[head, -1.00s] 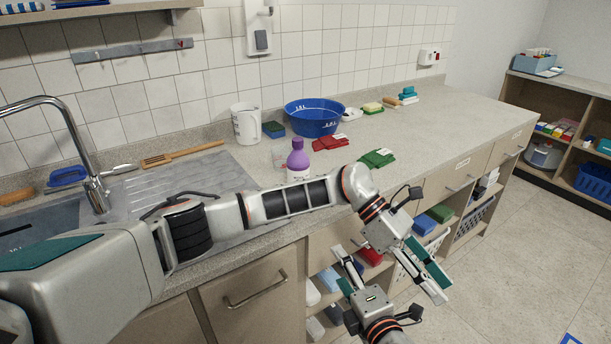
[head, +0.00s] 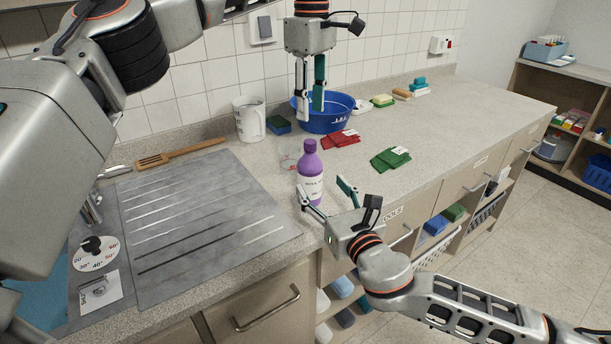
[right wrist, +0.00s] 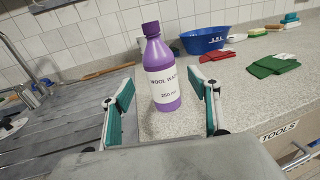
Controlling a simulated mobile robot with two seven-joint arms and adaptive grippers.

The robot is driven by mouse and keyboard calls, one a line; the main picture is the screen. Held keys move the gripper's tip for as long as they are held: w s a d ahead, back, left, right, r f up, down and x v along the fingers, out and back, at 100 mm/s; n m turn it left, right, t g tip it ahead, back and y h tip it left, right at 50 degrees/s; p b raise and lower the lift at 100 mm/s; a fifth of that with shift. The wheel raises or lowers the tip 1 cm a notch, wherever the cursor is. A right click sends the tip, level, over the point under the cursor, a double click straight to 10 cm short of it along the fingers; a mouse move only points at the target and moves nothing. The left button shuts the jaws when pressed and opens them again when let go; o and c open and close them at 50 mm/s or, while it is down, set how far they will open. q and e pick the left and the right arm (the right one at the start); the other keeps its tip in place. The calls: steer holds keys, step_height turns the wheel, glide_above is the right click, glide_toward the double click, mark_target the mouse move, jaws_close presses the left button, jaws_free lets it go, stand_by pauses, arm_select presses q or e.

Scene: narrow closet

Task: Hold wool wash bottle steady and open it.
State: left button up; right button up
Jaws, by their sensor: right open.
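The wool wash bottle (head: 310,180) is purple with a white label and a dark purple cap (head: 309,146). It stands upright on the counter beside the grey drainboard. In the right wrist view the bottle (right wrist: 162,85) is ahead, between the lines of the two fingers. My right gripper (head: 326,196) is open at the counter's front edge, with its fingers pointing at the lower part of the bottle; I cannot tell if they touch it. My left gripper (head: 310,112) points down above the counter, behind and above the bottle, in front of the blue basin. Its fingers look apart and empty.
A clear glass (head: 289,158) stands just behind the bottle. The blue basin (head: 340,122), white jug (head: 249,120), red cloth (head: 341,139) and green cloth (head: 391,159) are farther back or right. The drainboard (head: 160,215) is bare. Free counter lies right of the green cloth.

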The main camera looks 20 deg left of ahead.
mark_target(315, 177)
steer(key=shift+x, duration=3.8)
jaws_close()
arm_select(q)
steer(key=m, duration=0.3)
steer(key=shift+f+m, duration=0.15)
steer(key=shift+m, duration=0.55)
steer(key=shift+f, duration=3.9)
jaws_close()
